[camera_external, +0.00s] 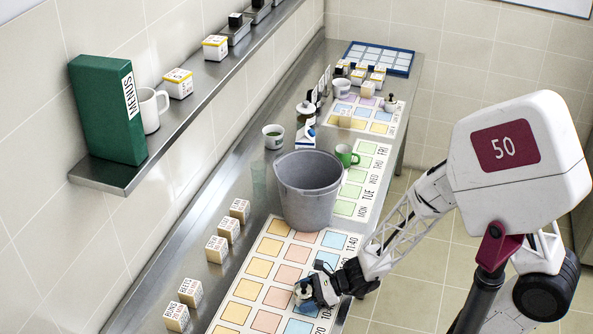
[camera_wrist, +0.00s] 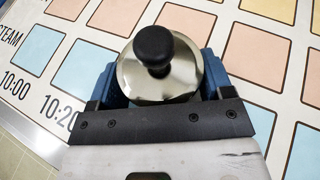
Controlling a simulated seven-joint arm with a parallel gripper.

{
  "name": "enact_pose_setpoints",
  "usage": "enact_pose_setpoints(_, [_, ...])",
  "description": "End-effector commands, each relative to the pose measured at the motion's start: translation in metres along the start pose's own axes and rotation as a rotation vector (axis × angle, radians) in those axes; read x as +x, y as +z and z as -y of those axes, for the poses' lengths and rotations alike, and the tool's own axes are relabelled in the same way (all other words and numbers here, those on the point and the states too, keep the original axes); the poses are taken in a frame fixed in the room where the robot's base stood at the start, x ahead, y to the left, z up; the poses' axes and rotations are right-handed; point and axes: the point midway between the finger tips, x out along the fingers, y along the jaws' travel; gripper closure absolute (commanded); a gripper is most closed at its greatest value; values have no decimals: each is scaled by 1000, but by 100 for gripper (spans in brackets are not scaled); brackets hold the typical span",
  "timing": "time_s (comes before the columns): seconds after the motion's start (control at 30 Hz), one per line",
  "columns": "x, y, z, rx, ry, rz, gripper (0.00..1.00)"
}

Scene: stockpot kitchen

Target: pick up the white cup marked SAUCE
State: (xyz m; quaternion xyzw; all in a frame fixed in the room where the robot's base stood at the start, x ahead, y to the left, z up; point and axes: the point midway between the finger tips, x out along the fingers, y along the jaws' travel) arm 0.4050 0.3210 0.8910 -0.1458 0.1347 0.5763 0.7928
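My gripper (camera_external: 306,294) is low over the near coloured chart. In the wrist view its blue fingers (camera_wrist: 160,82) lie close against both sides of a round metal piece with a black knob (camera_wrist: 183,83). I cannot tell whether that piece rests on the chart or is just above it. No SAUCE lettering is readable. A white cup with green contents (camera_external: 273,137) stands left of the bucket, far from my gripper. Another white cup (camera_external: 342,89) stands near the far end of the counter. A white mug (camera_external: 152,111) is on the wall shelf.
A grey bucket (camera_external: 308,190) stands mid-counter beyond my gripper. Several lettered cubes (camera_external: 217,249) line the counter's left side. A green mug (camera_external: 345,155) is right of the bucket. A green MENUS box (camera_external: 108,110) is on the shelf. The near chart (camera_external: 262,268) is mostly clear.

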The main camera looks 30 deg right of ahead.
Motion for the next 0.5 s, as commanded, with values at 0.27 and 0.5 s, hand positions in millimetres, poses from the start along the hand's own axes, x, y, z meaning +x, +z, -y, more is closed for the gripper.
enact_pose_setpoints(0.27, [0, 0, 0, 0, 0, 0, 70])
enact_pose_setpoints(0.5, [0, 0, 0, 0, 0, 0, 79])
